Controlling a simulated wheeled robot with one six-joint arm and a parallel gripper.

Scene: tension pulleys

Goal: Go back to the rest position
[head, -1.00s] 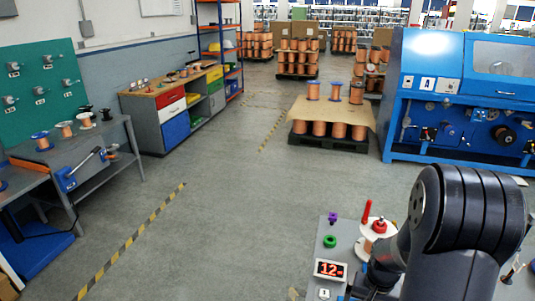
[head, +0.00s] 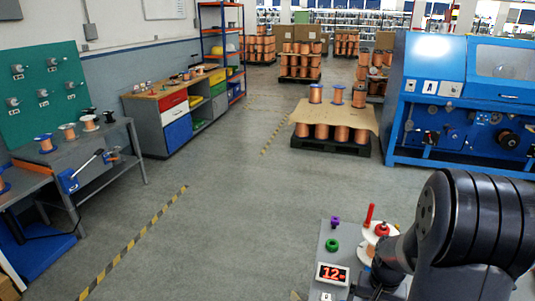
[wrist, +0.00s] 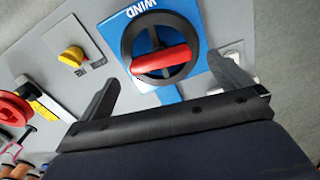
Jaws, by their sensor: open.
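My gripper (wrist: 163,68) is open and empty in the wrist view. Its two dark fingers stand on either side of a blue rotary switch (wrist: 196,68) marked WIND, with a black ring and a red handle (wrist: 165,60). I cannot tell how far the fingertips are from the switch. In the head view my arm comes in at the lower right, and my gripper is hidden behind it or below the frame.
A yellow knob (wrist: 72,57) is beside the switch. The floor (head: 230,220) left of the panel is clear.

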